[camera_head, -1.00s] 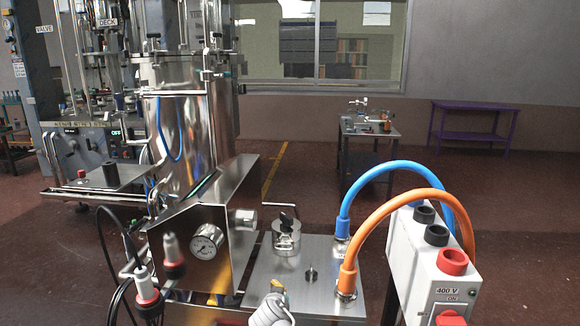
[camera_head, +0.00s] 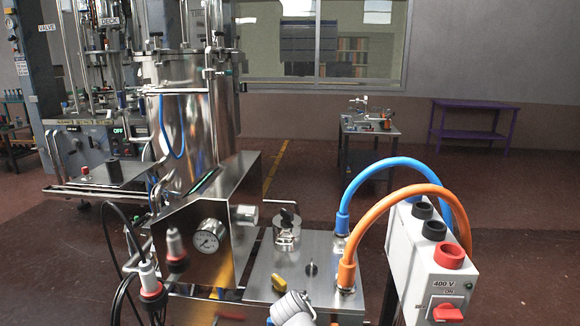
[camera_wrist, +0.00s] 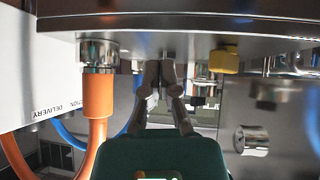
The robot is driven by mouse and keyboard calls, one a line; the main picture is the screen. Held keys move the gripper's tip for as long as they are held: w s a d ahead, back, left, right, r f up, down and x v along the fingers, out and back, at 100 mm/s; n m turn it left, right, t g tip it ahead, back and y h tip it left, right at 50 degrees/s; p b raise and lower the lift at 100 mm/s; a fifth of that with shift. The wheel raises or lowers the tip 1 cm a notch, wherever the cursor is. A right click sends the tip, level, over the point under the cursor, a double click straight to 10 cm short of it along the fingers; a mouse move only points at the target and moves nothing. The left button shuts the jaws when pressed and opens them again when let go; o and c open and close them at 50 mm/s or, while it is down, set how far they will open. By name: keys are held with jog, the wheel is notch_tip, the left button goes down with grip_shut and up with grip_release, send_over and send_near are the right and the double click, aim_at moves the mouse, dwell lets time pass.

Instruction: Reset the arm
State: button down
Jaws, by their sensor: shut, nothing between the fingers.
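My gripper (camera_wrist: 160,72) shows in the wrist view, its two fingertips together and nothing between them. It sits close to the edge of the steel panel (camera_wrist: 220,22), between the orange hose (camera_wrist: 98,97) on the left and a yellow knob (camera_wrist: 224,60) on the right. I cannot tell whether the fingertips touch the panel. In the head view, a light grey part of my arm shows at the bottom centre, in front of the steel plate (camera_head: 262,262) and beside the yellow knob (camera_head: 279,283). My fingers cannot be made out there.
The blue hose (camera_head: 385,170) and the orange hose (camera_head: 400,205) arch from the plate to the white 400 V box (camera_head: 425,260) on the right. A gauge (camera_head: 208,236) and valve fitting (camera_head: 287,230) stand nearby. Dark cables hang at left. Open floor lies behind.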

jog(key=s+d+f+n+g+y, duration=0.2)
jog(key=s+d+f+g, duration=0.4)
jog(key=s+d+g, duration=0.55)
notch_tip(320, 180, up, 22)
jog(key=w+d+t+p, duration=0.1)
jog(key=t+p, duration=0.1)
jog(key=p, duration=2)
jog(key=shift+d+y, duration=0.25)
jog(key=shift+y, duration=0.05)
jog(key=c, duration=1.3)
grip_release()
jog(key=shift+w, duration=0.1)
jog(key=shift+c, duration=0.2)
